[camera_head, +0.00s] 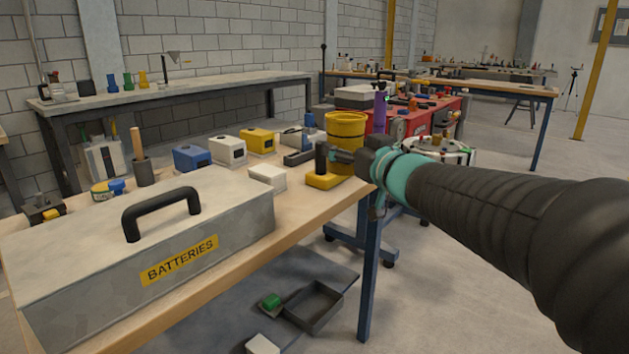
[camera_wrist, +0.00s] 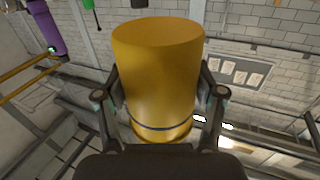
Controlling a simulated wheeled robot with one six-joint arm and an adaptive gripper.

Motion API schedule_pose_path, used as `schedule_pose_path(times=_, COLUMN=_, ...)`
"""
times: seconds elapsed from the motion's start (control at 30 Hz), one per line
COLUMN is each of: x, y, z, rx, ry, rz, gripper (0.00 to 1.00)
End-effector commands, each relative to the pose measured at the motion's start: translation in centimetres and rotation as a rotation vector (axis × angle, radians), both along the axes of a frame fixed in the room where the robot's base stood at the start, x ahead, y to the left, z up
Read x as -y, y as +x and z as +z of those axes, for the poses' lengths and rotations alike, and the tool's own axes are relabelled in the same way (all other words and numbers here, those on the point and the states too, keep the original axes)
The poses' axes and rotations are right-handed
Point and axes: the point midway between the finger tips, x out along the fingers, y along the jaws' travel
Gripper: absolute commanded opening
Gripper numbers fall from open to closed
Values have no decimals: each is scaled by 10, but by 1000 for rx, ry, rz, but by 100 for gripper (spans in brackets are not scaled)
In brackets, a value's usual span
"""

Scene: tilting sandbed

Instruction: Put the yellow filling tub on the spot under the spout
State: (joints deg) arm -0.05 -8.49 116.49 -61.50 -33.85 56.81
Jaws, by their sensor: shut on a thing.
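The yellow tub (camera_head: 345,126) is a round cylinder with an open top and a dark band, seen upright in the head view near the workbench's far right corner. My gripper (camera_head: 350,156) reaches it from the right and is shut on it. In the wrist view the tub (camera_wrist: 158,75) fills the middle, with a finger of my gripper (camera_wrist: 160,100) on each side. I cannot tell whether its base touches the bench. A grey cone on a stand (camera_head: 173,57) on the back bench may be the spout; no spot below it can be made out.
A grey BATTERIES box (camera_head: 75,250) fills the front of the workbench. A yellow-based tool (camera_head: 323,180) sits close to the tub. Blue (camera_head: 192,158), white (camera_head: 228,150) and yellow (camera_head: 257,141) blocks stand behind. A red cart (camera_head: 440,118) is beyond. Small coloured tubs (camera_head: 128,79) stand on the back bench.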

Motion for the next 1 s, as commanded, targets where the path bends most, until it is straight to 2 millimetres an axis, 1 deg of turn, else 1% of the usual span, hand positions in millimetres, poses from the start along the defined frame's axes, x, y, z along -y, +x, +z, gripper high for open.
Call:
schedule_pose_path(times=0.03, x=-10, y=6, z=-8, rx=-5, ry=1, rz=5, gripper=33)
schedule_pose_path(times=0.3, x=-52, y=39, z=-40, rx=-5, ry=1, rz=4, gripper=33)
schedule_pose_path(times=0.4, x=-65, y=48, z=-51, rx=-4, ry=0, rz=3, gripper=33)
schedule_pose_path(times=0.5, x=-74, y=55, z=-56, rx=-1, ry=0, rz=3, gripper=33)
schedule_pose_path(times=0.67, x=-78, y=59, z=-61, rx=0, ry=-1, rz=0, gripper=33)
schedule_pose_path(times=0.73, x=-78, y=60, z=-66, rx=-2, ry=-1, rz=0, gripper=33)
schedule_pose_path(times=0.9, x=-78, y=60, z=-89, rx=-4, ry=0, rz=0, gripper=33)
schedule_pose_path(times=1.0, x=-78, y=59, z=-99, rx=-2, ry=0, rz=0, gripper=33)
